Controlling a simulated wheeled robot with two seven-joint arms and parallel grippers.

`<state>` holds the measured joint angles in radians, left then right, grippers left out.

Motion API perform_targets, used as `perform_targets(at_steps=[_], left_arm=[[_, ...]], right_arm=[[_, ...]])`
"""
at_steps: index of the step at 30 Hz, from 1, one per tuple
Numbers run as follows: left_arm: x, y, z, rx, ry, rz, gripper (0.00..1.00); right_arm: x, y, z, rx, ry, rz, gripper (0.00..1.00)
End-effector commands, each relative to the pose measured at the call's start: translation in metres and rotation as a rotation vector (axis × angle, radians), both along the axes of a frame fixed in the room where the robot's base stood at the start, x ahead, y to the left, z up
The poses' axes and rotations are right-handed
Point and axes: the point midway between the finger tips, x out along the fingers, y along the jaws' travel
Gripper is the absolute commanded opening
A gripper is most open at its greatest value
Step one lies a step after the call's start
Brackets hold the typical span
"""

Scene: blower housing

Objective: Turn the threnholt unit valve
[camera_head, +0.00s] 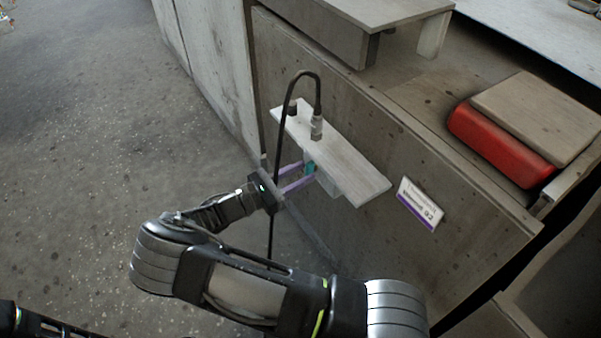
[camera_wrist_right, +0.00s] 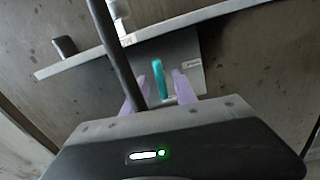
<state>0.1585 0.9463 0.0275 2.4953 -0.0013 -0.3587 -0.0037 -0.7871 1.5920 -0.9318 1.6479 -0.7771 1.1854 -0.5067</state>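A teal valve handle (camera_head: 310,168) sits on a small grey box (camera_head: 327,184) under a light shelf board on the side of a grey cabinet. In the right wrist view the teal handle (camera_wrist_right: 158,78) stands roughly upright on the grey plate. My right gripper (camera_head: 292,177) has two purple fingers pointing at the handle. In the wrist view its fingers (camera_wrist_right: 159,92) are apart, with the handle between them and gaps on both sides. I cannot tell how deep the handle sits between them. My left gripper is not in view.
A black cable (camera_head: 292,92) arches over the shelf board (camera_head: 345,160) and hangs down beside my right gripper; in the wrist view it crosses before one finger. A label (camera_head: 420,203) is on the cabinet to the right. A red box (camera_head: 500,142) lies above.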

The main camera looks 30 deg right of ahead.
Motion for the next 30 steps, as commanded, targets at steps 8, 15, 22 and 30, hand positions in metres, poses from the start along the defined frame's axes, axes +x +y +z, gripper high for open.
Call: perform_targets(at_steps=[8,15,22,30], left_arm=[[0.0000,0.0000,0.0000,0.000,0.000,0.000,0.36],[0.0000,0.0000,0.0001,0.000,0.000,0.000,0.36],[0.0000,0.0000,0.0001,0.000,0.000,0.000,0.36],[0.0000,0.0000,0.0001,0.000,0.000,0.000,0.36]], right_arm=[[-0.0002,-0.0021,-0.0001,0.000,0.000,0.000,0.34],[-0.0001,-0.0018,-0.0002,0.000,0.000,0.000,0.15],[-0.0001,-0.0017,-0.0002,0.000,0.000,0.000,0.00],[-0.0001,-0.0016,-0.0002,0.000,0.000,0.000,0.00]])
